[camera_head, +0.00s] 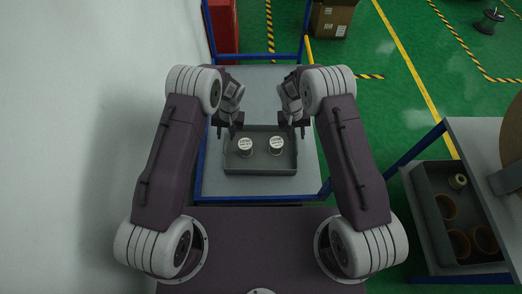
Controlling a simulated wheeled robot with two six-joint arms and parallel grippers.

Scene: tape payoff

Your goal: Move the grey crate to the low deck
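The grey crate (260,171) sits on a grey deck (262,188) with a blue frame, straight ahead between my arms. Two round items with white labelled tops stand in it. My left gripper (228,130) is at the crate's far left corner and my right gripper (294,127) is at its far right corner. Both point down. Their fingertips are small and dark, so I cannot tell whether they touch the walls or are open or shut.
The deck is bare behind the crate. A white wall (70,120) stands at left. At right, a blue-framed table (485,135) has a dark bin (428,215) with several rings below it. A cardboard box (331,18) and a red cabinet (223,25) are at the back.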

